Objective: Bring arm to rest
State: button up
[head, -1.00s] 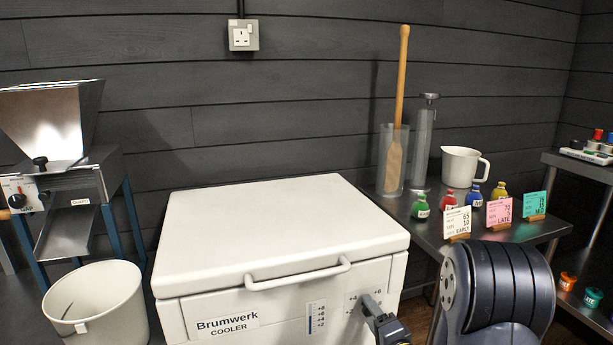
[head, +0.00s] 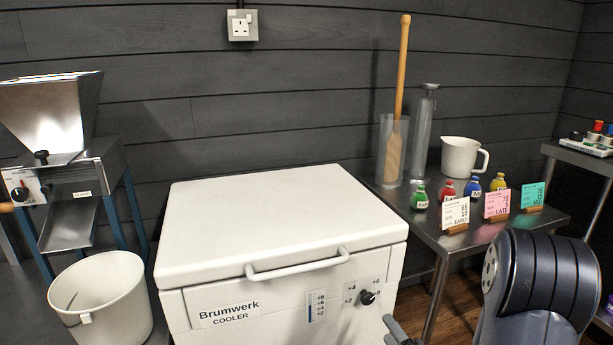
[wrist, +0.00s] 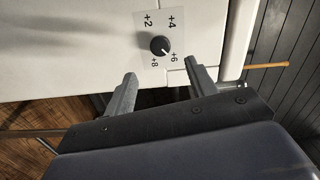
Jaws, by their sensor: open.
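My gripper (wrist: 158,80) is open and empty in the wrist view, its two fingers apart below the cooler's black dial (wrist: 160,45). The dial sits on a white plate marked +2, +4, +6 and +8, and its pointer is toward +6. In the head view the dial (head: 367,297) is on the front of the white Brumwerk cooler (head: 285,225), whose lid is shut. Only a finger of my gripper (head: 396,331) shows at the bottom edge there, below and right of the dial, apart from it. My dark arm stands at the lower right.
A steel table (head: 462,238) on the right bears several small bottles, three cards, a white jug (head: 461,156) and a clear cylinder with a wooden paddle (head: 399,110). A mill (head: 70,165) and a white bucket (head: 100,300) are on the left. A shelf stands far right.

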aim_at(369, 301)
jog(key=b+x, duration=0.1)
jog(key=x, duration=0.8)
jog(key=shift+w+a+f, duration=0.15)
jog(key=shift+w+a, duration=0.05)
jog(key=shift+w, duration=0.15)
jog(key=n+b, duration=0.1)
jog(key=n, duration=0.3)
jog(key=shift+n+b, duration=0.3)
jog(key=shift+n, duration=0.1)
jog(key=n+b, duration=0.1)
jog(key=n, duration=0.4)
jog(key=shift+d+n, duration=0.1)
jog(key=shift+n, duration=0.2)
jog(key=n, duration=0.4)
jog(key=shift+n, duration=0.3)
jog(key=n, duration=0.4)
jog(key=shift+n+p, duration=0.4)
jog(key=shift+d, duration=0.1)
